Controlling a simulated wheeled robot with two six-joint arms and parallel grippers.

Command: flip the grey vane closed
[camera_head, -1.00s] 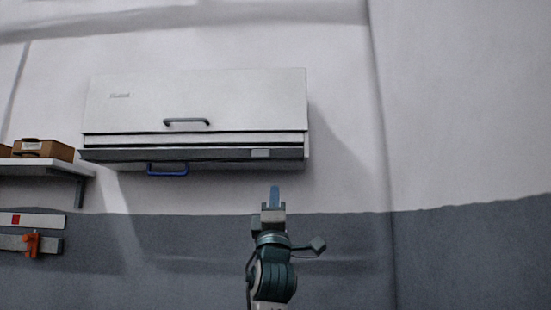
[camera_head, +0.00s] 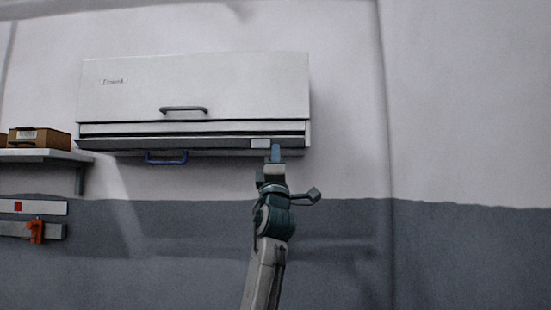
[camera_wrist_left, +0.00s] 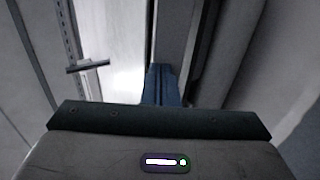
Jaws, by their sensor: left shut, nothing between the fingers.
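The grey vane (camera_head: 200,143) is a long, dark grey strip along the lower front of the white wall unit (camera_head: 200,85). A pale pad (camera_head: 261,143) sits near its right end. My left gripper (camera_head: 276,152) is shut and empty, with its blue fingers pointing up. In the head view its tips overlap the vane's lower edge just right of the pad; I cannot tell whether they touch. In the left wrist view the shut blue fingers (camera_wrist_left: 160,84) reach to a grey strip, which may be the vane. My right gripper is not in view.
A dark handle (camera_head: 184,109) is on the unit's front panel, and a blue handle (camera_head: 166,157) hangs below it. On the left are a shelf (camera_head: 40,156) with brown boxes (camera_head: 40,138) and a rail with an orange clamp (camera_head: 36,231). The wall at right is clear.

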